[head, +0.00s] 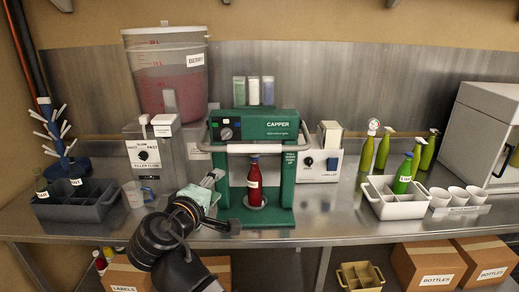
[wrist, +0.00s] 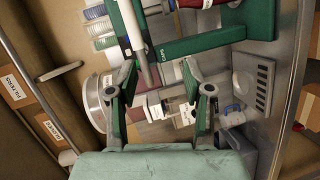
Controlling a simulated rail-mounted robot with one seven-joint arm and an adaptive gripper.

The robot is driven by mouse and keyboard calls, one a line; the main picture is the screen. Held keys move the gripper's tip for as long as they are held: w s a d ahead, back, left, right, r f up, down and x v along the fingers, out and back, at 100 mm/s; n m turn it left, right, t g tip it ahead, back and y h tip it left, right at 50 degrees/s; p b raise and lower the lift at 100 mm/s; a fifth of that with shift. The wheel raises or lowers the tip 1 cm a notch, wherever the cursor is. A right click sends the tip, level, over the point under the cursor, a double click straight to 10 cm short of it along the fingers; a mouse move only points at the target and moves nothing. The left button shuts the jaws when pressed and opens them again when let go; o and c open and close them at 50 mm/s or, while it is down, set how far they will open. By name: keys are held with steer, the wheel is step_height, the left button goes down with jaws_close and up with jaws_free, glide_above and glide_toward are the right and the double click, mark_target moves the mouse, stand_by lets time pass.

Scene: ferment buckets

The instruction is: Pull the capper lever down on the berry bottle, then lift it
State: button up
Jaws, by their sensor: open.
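The green capper (head: 268,124) stands mid-table in the head view. Its lever's white crossbar (head: 255,149) is raised, running across the front near the top. The dark red berry bottle (head: 254,186) stands upright on the capper's base beneath it, with a pale label. My gripper (head: 218,203) is at the capper's left side, open and empty, with its fingers spread. In the wrist view, my open gripper (wrist: 165,90) frames background items between its fingers. The white bar (wrist: 134,38) and green capper parts (wrist: 205,43) lie beyond the fingertips. I cannot tell whether a finger touches the capper.
The berry bucket (head: 168,75) and filler stand behind left. A labeller (head: 319,165) stands right of the capper. The counter front right of the capper is clear.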

mark_target(253, 150)
steer(key=w+d+p, duration=0.1)
steer(key=w+d, duration=0.2)
steer(key=w, duration=0.2)
steer(key=w+d+r+h+p, duration=0.1)
steer(key=w+d, duration=0.2)
steer(key=w, duration=0.2)
steer(key=w+d+n+h+p, duration=0.1)
steer(key=w+d, duration=0.2)
steer(key=w, duration=0.3)
steer(key=shift+r+t, duration=0.35)
steer(key=shift+t, duration=0.05)
jaws_close()
